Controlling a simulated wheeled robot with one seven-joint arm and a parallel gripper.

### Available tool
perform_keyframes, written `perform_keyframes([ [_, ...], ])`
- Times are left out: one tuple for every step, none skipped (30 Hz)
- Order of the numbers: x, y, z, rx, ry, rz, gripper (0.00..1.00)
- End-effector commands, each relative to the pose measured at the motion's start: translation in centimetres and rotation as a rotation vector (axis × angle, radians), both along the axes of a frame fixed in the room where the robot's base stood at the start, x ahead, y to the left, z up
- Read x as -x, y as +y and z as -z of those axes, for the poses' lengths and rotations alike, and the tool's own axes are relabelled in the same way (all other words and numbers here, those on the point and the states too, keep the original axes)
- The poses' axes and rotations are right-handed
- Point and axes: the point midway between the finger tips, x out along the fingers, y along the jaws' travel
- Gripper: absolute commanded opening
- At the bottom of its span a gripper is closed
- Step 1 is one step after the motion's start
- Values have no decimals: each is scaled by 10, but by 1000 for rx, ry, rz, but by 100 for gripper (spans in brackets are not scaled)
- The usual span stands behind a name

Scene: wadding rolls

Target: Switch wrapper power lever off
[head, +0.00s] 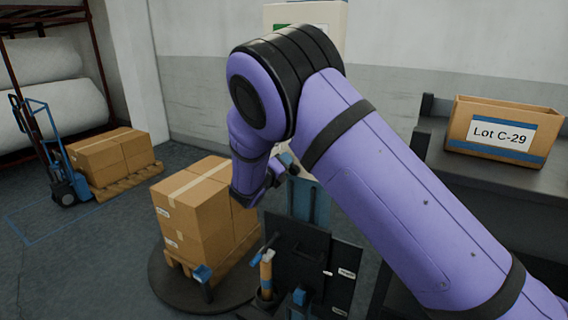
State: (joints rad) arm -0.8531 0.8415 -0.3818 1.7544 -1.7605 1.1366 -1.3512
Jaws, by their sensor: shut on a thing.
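The wrapper has a round dark turntable (172,288), a blue mast (309,204) and a dark panel (300,252) with small labels. Stacked cartons (190,212) stand on a pallet on the turntable. My gripper (279,171) is beside the upper part of the mast, right of the cartons. It is shut on a small blue-grey piece (288,160) that looks like the power lever; my wrist and arm partly hide it, so its exact position cannot be told. A tan roll with a blue handle (265,270) stands lower, in front of the panel.
A blue hand truck (52,150) and a pallet of cartons (108,158) stand at the left, near a rack of white rolls (62,108). A box marked Lot C-29 (500,157) sits on a dark bench at right. My arm covers the centre right.

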Motion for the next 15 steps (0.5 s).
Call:
perform_keyframes([
  [0,2,2,15,12,-3,11],
  [0,2,2,22,17,-3,11],
  [0,3,2,31,23,-3,11],
  [0,3,2,38,28,-3,11],
  [0,3,3,43,31,-3,11],
  [-1,3,3,49,35,-3,11],
  [-1,3,3,52,37,-3,11],
  [-1,3,3,55,40,-2,11],
  [-1,3,3,58,42,-2,11],
  [-1,4,3,60,43,-2,11],
  [-1,4,3,62,45,-2,11],
  [-1,4,3,62,45,-2,11],
  [-1,4,3,63,46,-2,11],
  [-1,4,3,63,46,-2,11],
  [-1,4,3,63,46,-2,11],
])
